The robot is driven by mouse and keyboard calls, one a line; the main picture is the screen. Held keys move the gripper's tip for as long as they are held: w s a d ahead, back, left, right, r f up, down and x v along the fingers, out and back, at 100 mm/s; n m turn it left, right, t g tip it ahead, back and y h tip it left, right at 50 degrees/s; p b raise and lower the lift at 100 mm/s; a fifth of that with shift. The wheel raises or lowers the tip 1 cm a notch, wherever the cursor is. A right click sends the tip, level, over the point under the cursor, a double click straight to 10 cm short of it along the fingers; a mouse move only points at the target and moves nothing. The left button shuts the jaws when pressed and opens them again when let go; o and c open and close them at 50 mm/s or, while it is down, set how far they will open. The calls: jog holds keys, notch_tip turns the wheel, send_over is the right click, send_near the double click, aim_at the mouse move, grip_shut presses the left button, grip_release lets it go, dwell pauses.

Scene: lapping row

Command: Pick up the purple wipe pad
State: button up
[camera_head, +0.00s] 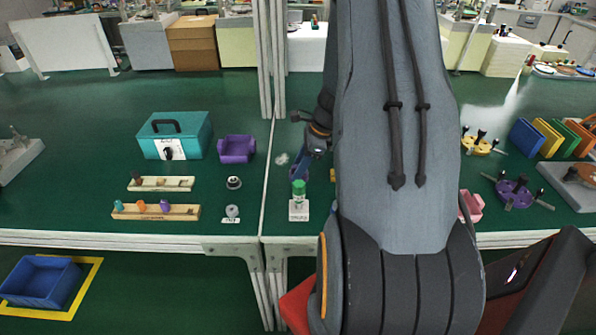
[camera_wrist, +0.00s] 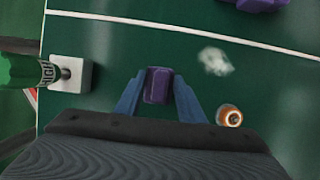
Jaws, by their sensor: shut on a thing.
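The purple wipe pad (camera_wrist: 158,86) is a small dark purple block in the wrist view. It sits between the two blue fingers of my gripper (camera_wrist: 158,88), which are shut on it. In the head view my gripper (camera_head: 302,166) points down over the green bench, just behind a green-capped bottle. My arm covers much of that area, and I cannot make out the pad there. How far the pad is from the bench is hard to tell.
An orange-ringed round thing (camera_wrist: 229,115) is right of my fingers. A whitish smear (camera_wrist: 215,61) and purple tray (camera_head: 236,148) lie beyond.

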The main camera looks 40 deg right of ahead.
notch_tip(320, 180, up, 9)
jog(key=shift+r+b, duration=0.2)
jog(key=shift+b, duration=0.4)
